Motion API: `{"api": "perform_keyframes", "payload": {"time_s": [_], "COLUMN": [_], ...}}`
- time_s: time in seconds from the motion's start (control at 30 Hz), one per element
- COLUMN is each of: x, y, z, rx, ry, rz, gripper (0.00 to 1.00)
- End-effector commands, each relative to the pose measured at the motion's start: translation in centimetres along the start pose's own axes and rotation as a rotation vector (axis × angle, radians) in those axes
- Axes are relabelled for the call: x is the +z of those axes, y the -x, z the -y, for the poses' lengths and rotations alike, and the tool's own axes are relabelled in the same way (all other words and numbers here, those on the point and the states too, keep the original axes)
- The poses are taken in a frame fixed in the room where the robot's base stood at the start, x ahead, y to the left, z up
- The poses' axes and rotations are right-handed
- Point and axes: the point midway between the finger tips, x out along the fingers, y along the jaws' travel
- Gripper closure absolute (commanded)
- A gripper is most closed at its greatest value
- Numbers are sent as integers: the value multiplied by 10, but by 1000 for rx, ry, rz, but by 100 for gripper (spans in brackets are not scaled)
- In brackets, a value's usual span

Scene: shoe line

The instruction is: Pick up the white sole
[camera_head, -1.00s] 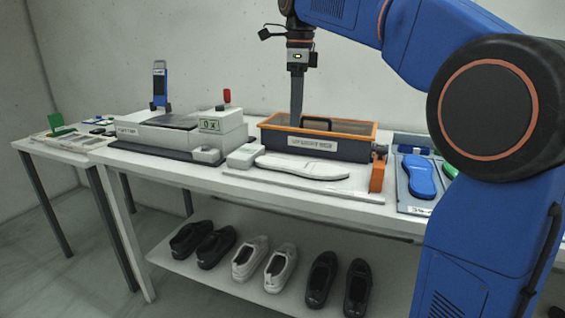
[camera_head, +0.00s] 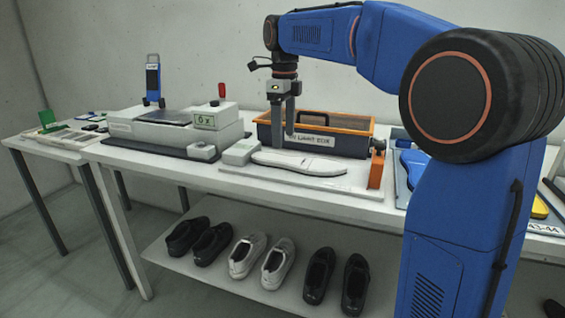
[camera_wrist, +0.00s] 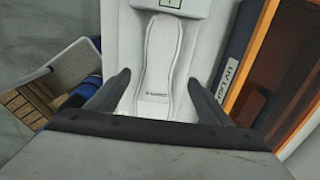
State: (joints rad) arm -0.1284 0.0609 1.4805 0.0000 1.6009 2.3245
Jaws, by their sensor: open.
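The white sole (camera_head: 298,163) lies flat on a white board on the table, in front of the orange-rimmed box. In the wrist view the sole (camera_wrist: 160,62) runs lengthwise between the two fingers, with small dark print near its close end. My gripper (camera_head: 287,134) points down above the sole in the head view. Its fingers (camera_wrist: 159,92) are spread on either side of the sole in the wrist view, open and empty. I cannot tell how high they are above it.
The UV light box (camera_head: 270,132) stands right behind the sole. A grey block (camera_head: 240,152) is at its left and an orange post (camera_head: 376,170) at its right. A grey machine (camera_head: 180,128) stands further left. Shoes (camera_head: 273,262) stand on the shelf below.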

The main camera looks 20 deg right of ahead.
Motion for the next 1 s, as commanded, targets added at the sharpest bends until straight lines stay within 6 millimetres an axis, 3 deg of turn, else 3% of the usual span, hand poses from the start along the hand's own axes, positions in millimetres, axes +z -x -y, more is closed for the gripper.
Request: {"api": "perform_keyframes", "payload": {"time_s": [0.27, 0.63, 0.93, 0.97, 1.0], "x": [0, 3, 3, 3, 3], "y": [-19, -62, -68, -68, -67], "z": [-1, -4, -4, -4, -4], "rx": [0, 0, -1, 0, -1], "ry": [1, 0, 0, 0, 0], "rz": [0, 0, 1, 0, 0], "gripper": [26, 26, 26, 29, 38]}}
